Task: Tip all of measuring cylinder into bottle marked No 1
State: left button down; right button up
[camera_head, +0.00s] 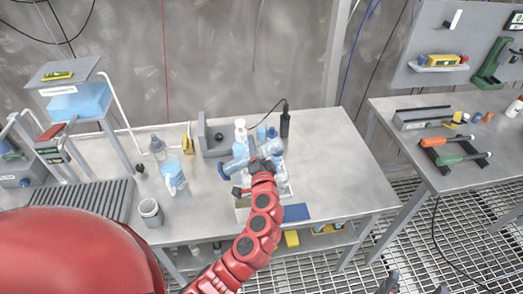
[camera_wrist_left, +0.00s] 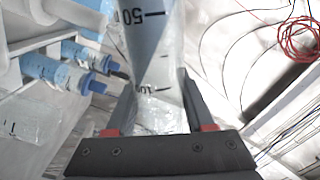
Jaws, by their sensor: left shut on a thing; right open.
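My left gripper (camera_head: 262,165) is shut on the measuring cylinder (camera_head: 236,164) above the middle of the bench. The cylinder is clear, with black marks, and shows close up between the fingers in the left wrist view (camera_wrist_left: 152,60); blue liquid is visible in it. In the head view it looks strongly tilted across the gripper. Bottles with blue caps (camera_wrist_left: 45,68) stand near it in the wrist view. A clear vessel with a mark like "1" (camera_wrist_left: 30,118) is at the lower left there; I cannot tell whether it is bottle No 1. My right gripper (camera_head: 416,287) is open and empty at the bottom edge.
A blue mat (camera_head: 295,213) lies at the front edge. The bench's right part (camera_head: 340,165) is clear.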

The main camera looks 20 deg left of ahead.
dwell(0.3)
pick_arm(q)
jog(key=shift+f+m, duration=1)
jog(key=shift+m, duration=0.2)
notch_tip(320, 180, down, 3)
jog(key=shift+r+m+b, duration=0.2)
jog(key=shift+m+b, duration=0.25)
jog(key=shift+m, duration=0.75)
jog(key=shift+d, duration=0.1)
jog(key=shift+w+d+m+p, duration=0.1)
jog(key=shift+m+p, duration=0.25)
jog(key=shift+m, duration=0.25)
jog(key=shift+w+d+m+p, duration=0.1)
jog(key=shift+m+p, duration=0.25)
jog(key=shift+m, duration=0.25)
